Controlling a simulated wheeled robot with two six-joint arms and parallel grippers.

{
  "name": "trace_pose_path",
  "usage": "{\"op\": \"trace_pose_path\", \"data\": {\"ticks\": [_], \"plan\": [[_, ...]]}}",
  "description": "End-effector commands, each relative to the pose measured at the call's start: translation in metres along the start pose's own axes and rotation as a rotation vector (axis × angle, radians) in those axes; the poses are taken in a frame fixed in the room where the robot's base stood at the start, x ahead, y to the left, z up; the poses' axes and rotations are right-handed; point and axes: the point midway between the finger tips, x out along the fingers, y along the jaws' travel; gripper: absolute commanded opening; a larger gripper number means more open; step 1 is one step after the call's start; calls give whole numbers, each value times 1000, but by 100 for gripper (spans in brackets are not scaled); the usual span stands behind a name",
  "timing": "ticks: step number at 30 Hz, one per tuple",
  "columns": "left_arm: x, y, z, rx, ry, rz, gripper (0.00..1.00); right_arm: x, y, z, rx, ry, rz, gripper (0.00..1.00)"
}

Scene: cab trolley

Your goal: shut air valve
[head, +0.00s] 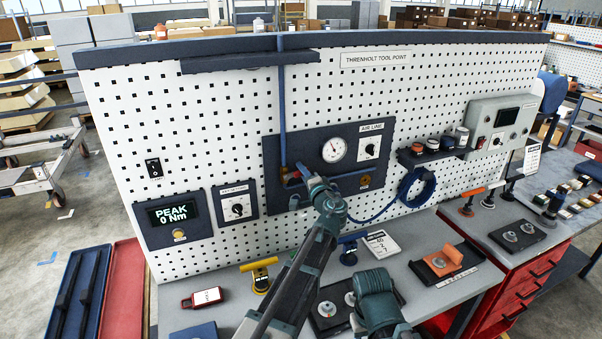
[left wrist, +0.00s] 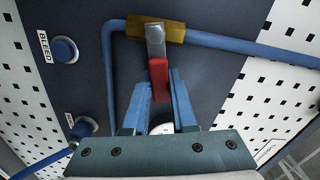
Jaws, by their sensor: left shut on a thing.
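The air valve has a brass body (left wrist: 163,32) on a blue pipe and a metal lever with a red grip (left wrist: 158,80). In the left wrist view the lever points across the pipe, toward my gripper. My left gripper (left wrist: 161,84) is shut on the red grip, with a blue finger on each side. In the head view my left gripper (head: 306,180) is at the air line panel (head: 376,152), below and left of the gauge (head: 334,150), and hides most of the valve. Part of my right arm shows low in the head view; its fingertips cannot be made out.
A blue bleed button (left wrist: 65,50) is beside the pipe in the left wrist view. A coiled blue hose (head: 420,188) hangs right of the panel. The bench below holds a yellow-handled tool (head: 260,275), an orange block (head: 446,260) and a red tag (head: 203,298).

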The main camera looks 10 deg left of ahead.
Motion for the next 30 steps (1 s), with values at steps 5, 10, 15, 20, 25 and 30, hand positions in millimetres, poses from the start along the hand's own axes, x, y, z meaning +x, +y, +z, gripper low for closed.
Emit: {"op": "trace_pose_path", "data": {"ticks": [5,10,15,20,25,30], "plan": [[-1,8,1,109,-1,3,0,8,-1,0,-1,0,0,50],[-1,12,2,188,-1,3,0,11,-1,-1,0,0,0,50],[-1,14,2,233,-1,3,0,13,-1,-1,0,0,0,50],[-1,14,2,254,-1,3,0,14,-1,-1,0,0,0,50],[-1,14,2,259,-1,3,0,14,-1,-1,0,0,0,50],[-1,14,2,259,-1,3,0,14,-1,-1,0,0,0,50]]}}
